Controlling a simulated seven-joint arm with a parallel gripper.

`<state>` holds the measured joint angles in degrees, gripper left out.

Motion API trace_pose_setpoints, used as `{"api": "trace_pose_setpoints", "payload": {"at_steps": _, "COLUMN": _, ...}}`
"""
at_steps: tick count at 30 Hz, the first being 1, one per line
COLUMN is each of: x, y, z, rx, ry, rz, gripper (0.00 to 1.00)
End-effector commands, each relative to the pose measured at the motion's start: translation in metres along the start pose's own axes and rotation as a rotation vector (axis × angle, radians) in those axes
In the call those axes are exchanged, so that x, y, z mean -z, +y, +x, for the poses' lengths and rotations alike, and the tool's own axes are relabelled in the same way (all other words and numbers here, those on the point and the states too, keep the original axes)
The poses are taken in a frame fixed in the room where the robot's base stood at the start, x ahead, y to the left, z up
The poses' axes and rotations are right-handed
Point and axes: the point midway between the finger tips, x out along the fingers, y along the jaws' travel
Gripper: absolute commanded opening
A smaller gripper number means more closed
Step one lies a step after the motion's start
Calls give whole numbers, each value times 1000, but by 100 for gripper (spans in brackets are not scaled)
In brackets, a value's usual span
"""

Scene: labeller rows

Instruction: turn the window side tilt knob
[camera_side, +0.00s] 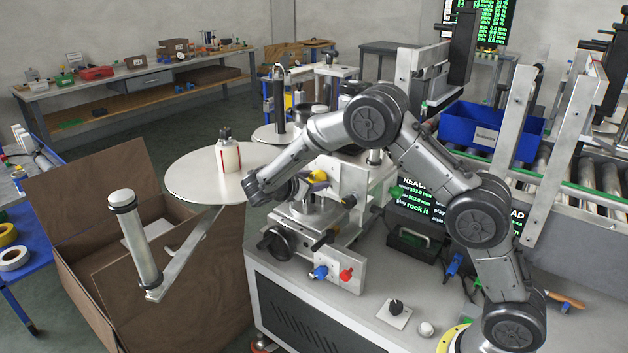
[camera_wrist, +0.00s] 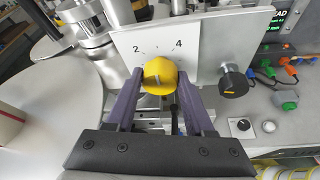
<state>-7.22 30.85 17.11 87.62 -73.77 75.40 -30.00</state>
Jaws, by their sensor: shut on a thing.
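A yellow knob (camera_wrist: 160,76) with a pale pointer stripe sits on a white scale plate (camera_wrist: 205,45) marked 2 and 4. My gripper (camera_wrist: 159,84) has its purple fingers on the left and right of this knob, shut on it. The stripe points up, between the 2 and the 4. In the side view, the yellow knob (camera_side: 319,175) shows small, partly hidden by my gripper (camera_side: 312,183). Which knob is the window side one, no readable label tells.
A black knob (camera_wrist: 235,80) with a yellow mark stands to the right of the plate. A round white disc (camera_side: 190,182) carries a white bottle (camera_side: 228,155) left of my arm. Blue and red knobs (camera_side: 346,275) sit low on the machine.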

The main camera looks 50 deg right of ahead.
Motion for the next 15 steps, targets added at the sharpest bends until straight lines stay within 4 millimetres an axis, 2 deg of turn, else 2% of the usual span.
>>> {"api": "trace_pose_setpoints", "payload": {"at_steps": 8, "x": -1, "y": -1, "z": -1, "rx": -31, "ry": 0, "rz": 76, "gripper": 0}}
{"api": "trace_pose_setpoints", "payload": {"at_steps": 15, "x": 0, "y": -2, "z": -1, "rx": -98, "ry": 0, "rz": 236, "gripper": 0}}
